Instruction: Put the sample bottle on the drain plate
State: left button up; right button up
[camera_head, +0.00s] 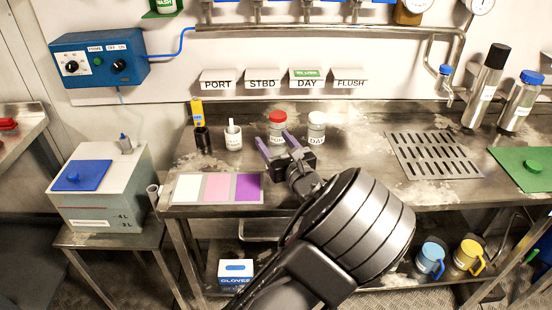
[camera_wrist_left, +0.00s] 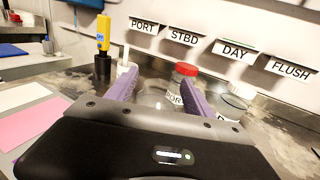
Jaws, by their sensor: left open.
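Two small bottles stand upright near the back of the steel bench. One bottle has a red cap (camera_head: 278,118) and a label reading PORT in the left wrist view (camera_wrist_left: 174,98). The other has a white cap (camera_head: 316,129) and a label that seems to read DAY. The drain plate (camera_head: 432,156) is a slotted grey plate to the right; nothing stands on it. My left gripper (camera_head: 276,146) is open just in front of the red-capped bottle, both fingers pointing at the back. In the left wrist view the right finger partly hides that bottle; the white-capped bottle (camera_wrist_left: 236,96) is outside it.
A black holder with a yellow instrument (camera_head: 197,112) and a white cup (camera_head: 233,135) stand left of the bottles. A colour card (camera_head: 217,188) lies at the front left. A green mat (camera_head: 520,165) lies right.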

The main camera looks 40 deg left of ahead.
pick_arm(q)
jog(key=shift+x, duration=1.05)
jog(key=shift+c, duration=0.5)
grip_shut()
